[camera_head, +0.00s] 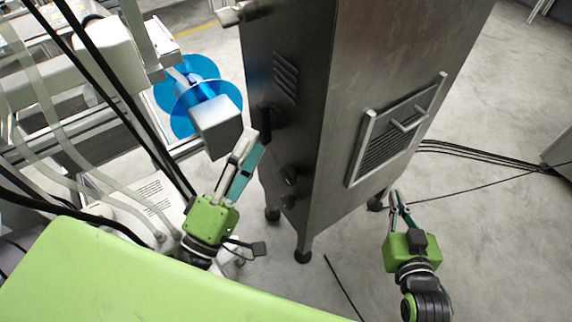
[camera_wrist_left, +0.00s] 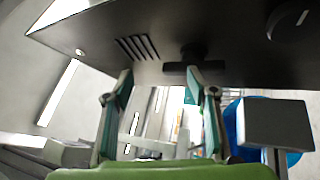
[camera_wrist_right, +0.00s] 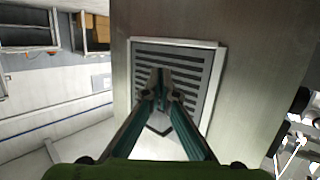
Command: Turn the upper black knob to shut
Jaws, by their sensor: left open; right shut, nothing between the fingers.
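The upper black knob (camera_head: 267,122) is on the shaded left face of the metal cabinet (camera_head: 345,60), below the slanted slits. In the left wrist view the knob (camera_wrist_left: 193,53) shows a crossbar. My left gripper (camera_head: 252,146) is open just in front of it. In the left wrist view its right fingertip (camera_wrist_left: 158,80) overlaps the crossbar's line of sight, and its left fingertip is beside it; contact cannot be told. A lower black knob (camera_head: 289,176) also shows in the left wrist view (camera_wrist_left: 290,20). My right gripper (camera_head: 397,203) is shut and empty, near the cabinet's vent side.
A framed vent grille (camera_head: 385,135) is on the cabinet's right face. Blue reels (camera_head: 188,92) and a grey block (camera_head: 216,126) stand close left of my left gripper. Black cables (camera_head: 480,150) cross the floor at right.

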